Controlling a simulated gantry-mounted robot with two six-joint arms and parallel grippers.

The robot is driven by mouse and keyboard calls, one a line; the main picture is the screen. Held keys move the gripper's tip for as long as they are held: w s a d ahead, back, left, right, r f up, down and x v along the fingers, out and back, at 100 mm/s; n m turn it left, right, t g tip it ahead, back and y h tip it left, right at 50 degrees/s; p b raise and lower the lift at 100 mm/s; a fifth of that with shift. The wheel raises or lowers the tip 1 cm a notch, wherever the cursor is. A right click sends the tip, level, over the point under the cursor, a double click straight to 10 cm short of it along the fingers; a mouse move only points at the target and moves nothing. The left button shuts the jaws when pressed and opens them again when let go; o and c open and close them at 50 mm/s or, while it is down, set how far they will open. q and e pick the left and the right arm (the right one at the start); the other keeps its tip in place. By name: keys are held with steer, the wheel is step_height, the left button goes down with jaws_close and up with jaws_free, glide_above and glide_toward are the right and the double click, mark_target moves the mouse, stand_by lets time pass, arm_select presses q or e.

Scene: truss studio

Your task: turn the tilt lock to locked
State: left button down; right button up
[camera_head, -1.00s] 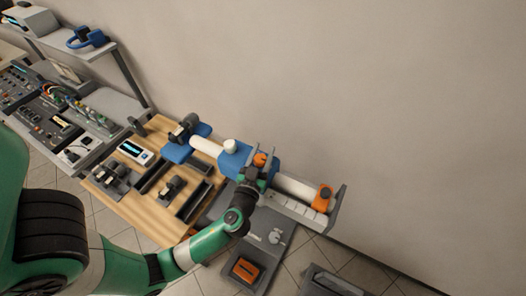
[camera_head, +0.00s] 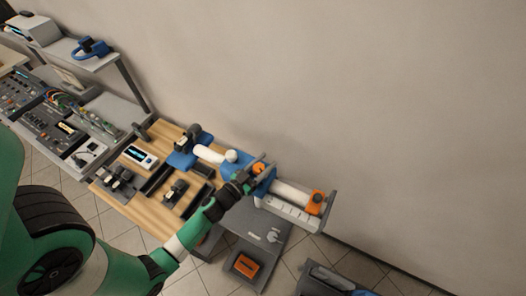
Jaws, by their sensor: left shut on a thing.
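A blue carriage (camera_head: 265,184) sits on a white tube in a grey rail at the right end of the wooden bench. An orange knob (camera_head: 258,168) on it looks like the tilt lock; its setting is too small to read. My left gripper (camera_head: 258,167) reaches in from the lower left with its grey fingers on either side of the orange knob, shut on it. The gripper hides part of the carriage. My right gripper is not in view.
An orange clamp (camera_head: 315,202) sits at the rail's right end. Dark trays and small devices cover the wooden bench (camera_head: 150,207). A grey shelf (camera_head: 262,225) is below the rail.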

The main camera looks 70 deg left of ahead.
mark_target(253, 170)
arm_select(q)
steer(key=shift+r+m+t+h+p, duration=0.4)
steer(key=shift+m+t+h, duration=0.15)
steer(key=shift+h, duration=0.45)
steer(key=shift+d+f+m+t+h, duration=0.2)
steer(key=shift+m+h, duration=0.4)
steer(key=shift+h, duration=0.3)
steer(key=shift+d+f+m+t+h, duration=0.15)
steer(key=shift+m+h, duration=0.4)
steer(key=shift+h, duration=0.35)
steer(key=shift+r, duration=0.1)
steer(key=shift+c, duration=1.8)
jaws_free()
steer(key=s, duration=0.6)
steer(key=s+d, duration=0.1)
steer(key=s, duration=0.3)
steer(key=shift+s, duration=0.1)
steer(key=shift+s+d, duration=0.15)
steer(key=shift+s, duration=0.5)
